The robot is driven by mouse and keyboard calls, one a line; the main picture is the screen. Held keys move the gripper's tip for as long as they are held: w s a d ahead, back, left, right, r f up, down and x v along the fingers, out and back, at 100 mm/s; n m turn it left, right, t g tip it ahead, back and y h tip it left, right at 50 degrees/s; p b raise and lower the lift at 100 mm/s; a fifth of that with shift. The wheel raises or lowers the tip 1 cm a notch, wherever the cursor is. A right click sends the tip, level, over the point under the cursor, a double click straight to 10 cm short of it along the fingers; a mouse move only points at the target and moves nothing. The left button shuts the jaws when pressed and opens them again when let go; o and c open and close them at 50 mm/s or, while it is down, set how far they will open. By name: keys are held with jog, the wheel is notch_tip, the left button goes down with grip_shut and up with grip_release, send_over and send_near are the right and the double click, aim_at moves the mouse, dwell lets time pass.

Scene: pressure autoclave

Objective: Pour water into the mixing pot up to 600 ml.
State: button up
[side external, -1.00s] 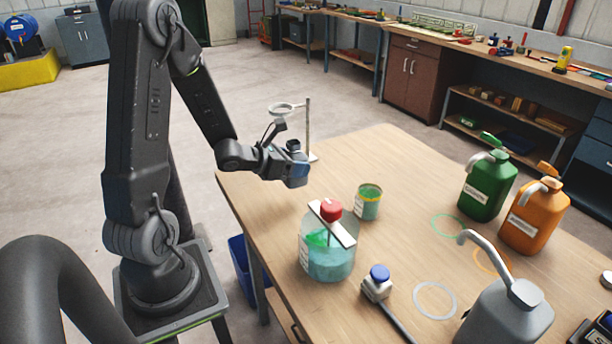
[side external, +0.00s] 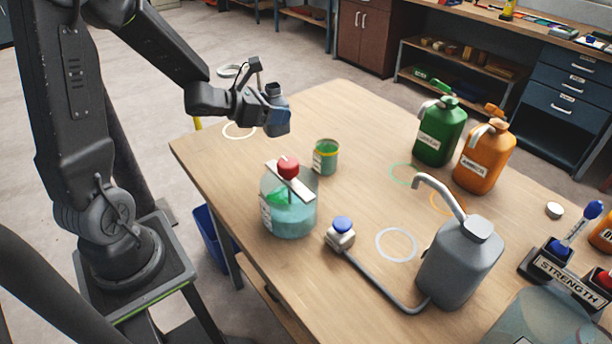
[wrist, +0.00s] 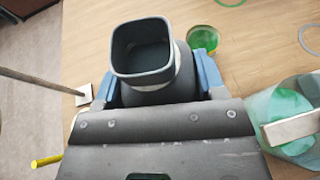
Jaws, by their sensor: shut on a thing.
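A clear round pot with teal liquid (side external: 291,222), a pale bar and a red knob on top stands on the table. Its edge also shows in the wrist view (wrist: 275,98). I cannot read its level. My gripper (side external: 277,118) is above the table, behind and left of the pot. Its blue fingers (wrist: 158,82) are shut on a dark grey square-mouthed cup (wrist: 143,74), held upright; its inside looks empty. A grey jug with a curved spout (side external: 462,262) stands at the right. A grey pipe links its foot area to a small blue-capped fitting (side external: 341,238).
A small green tin (side external: 325,160) stands behind the pot. Green (side external: 440,133) and orange (side external: 484,158) jugs stand at the back right. Coloured rings mark the table. A large clear vessel (side external: 545,325) and a STRENGTH rack (side external: 570,272) stand at the front right.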

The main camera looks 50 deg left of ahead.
jog(key=w+d+m+h, duration=0.15)
jog(key=w+d, duration=0.25)
jog(key=d, duration=0.6)
notch_tip(320, 180, up, 9)
jog(key=s+d+m+g+h, duration=0.4)
jog(key=s+d+m, duration=0.1)
jog(key=s, duration=0.5)
jog(key=s+d+m+g+h, duration=0.4)
jog(key=s+d+m+h, duration=0.1)
jog(key=s, duration=0.6)
jog(key=shift+w+f, duration=0.15)
jog(key=shift+f, duration=2.45)
jog(key=shift+a+y, duration=0.1)
jog(key=shift+y, duration=0.15)
